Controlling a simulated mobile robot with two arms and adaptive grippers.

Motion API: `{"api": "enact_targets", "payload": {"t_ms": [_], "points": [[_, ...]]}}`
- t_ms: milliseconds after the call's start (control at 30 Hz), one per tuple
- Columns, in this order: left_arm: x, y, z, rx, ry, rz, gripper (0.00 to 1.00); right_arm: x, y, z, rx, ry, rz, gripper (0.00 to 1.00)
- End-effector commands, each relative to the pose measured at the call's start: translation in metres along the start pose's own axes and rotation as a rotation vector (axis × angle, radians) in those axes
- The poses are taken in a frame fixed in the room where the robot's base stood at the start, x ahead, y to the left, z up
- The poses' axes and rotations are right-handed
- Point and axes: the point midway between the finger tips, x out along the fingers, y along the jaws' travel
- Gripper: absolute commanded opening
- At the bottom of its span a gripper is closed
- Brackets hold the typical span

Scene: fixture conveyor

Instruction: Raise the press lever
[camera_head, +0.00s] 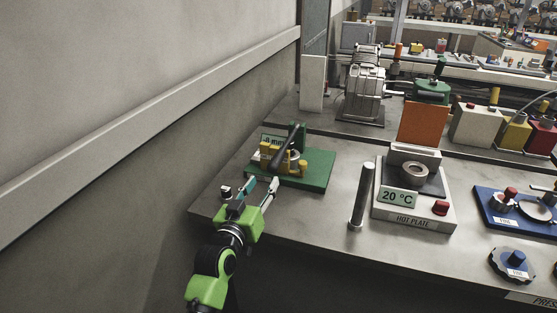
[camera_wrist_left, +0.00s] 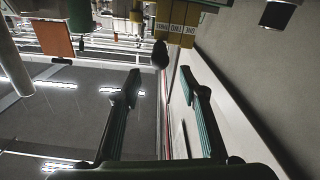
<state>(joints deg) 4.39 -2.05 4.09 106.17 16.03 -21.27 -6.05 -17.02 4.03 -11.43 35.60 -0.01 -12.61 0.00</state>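A device with a green base plate (camera_head: 318,172) and a yellow body stands on the left end of the steel bench. A dark lever (camera_head: 285,148) slants over it, its lower end toward my gripper. In the left wrist view, a dark rounded knob (camera_wrist_left: 160,54), probably the lever's end, shows just beyond the fingertips, about midway between them. My left gripper (camera_head: 262,184) is open and empty in front of the device; its two fingers (camera_wrist_left: 160,84) stand apart in the left wrist view. I cannot tell whether a finger touches the device. My right gripper is not in view.
A hot plate (camera_head: 415,215) reading 20 °C and an upright metal cylinder (camera_head: 361,196) stand right of the device. A blue-based unit (camera_head: 500,222) is farther right. A grey motor (camera_head: 363,90) stands behind. The wall (camera_head: 130,130) is close on the left.

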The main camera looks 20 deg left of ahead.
Motion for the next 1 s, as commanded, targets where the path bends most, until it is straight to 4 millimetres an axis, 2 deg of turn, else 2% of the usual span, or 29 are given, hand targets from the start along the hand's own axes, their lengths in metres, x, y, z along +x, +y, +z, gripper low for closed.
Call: {"api": "enact_targets", "payload": {"t_ms": [167, 600, 800, 1000], "points": [[0.025, 0.001, -0.002, -0.001, 0.001, 0.000, 0.38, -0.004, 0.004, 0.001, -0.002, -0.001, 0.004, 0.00], [0.104, 0.000, 0.000, 0.001, -0.002, 0.000, 0.38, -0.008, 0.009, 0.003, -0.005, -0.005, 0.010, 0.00], [0.126, 0.000, 0.001, 0.000, -0.002, 0.001, 0.38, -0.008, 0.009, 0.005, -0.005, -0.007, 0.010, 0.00], [0.133, 0.000, 0.001, 0.001, -0.002, 0.000, 0.38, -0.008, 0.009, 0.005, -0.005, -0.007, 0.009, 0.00]]}}
